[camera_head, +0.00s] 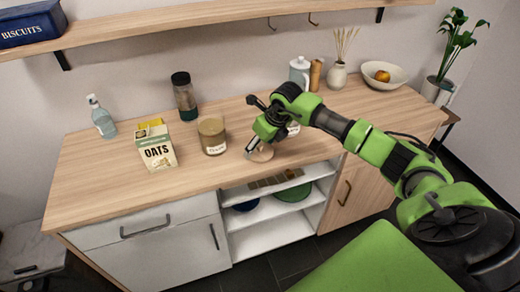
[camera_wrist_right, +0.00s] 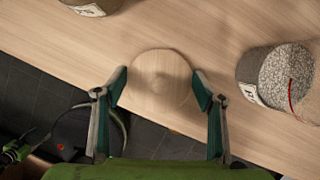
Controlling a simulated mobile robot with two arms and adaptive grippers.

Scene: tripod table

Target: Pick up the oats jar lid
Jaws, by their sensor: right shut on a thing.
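The oats jar lid is a round, pale wooden disc (camera_wrist_right: 160,86), seen between the fingers in the right wrist view. It also shows as a small wooden disc (camera_head: 263,154) near the counter's front edge in the head view. My right gripper (camera_wrist_right: 161,88) is shut on the lid, with one finger at each side. In the head view this gripper (camera_head: 257,149) reaches down over the counter. I cannot tell whether the lid is clear of the surface. An open glass jar of oats (camera_wrist_right: 285,75) stands right of the lid, mostly hidden behind my arm in the head view.
On the wooden counter (camera_head: 95,195), a glass jar (camera_head: 212,135) stands left of the gripper. An oats carton (camera_head: 156,148), a spray bottle (camera_head: 101,118) and a dark-topped jar (camera_head: 184,97) are farther left. A white canister (camera_head: 299,72), vase (camera_head: 337,77) and fruit bowl (camera_head: 397,80) stand behind my arm.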

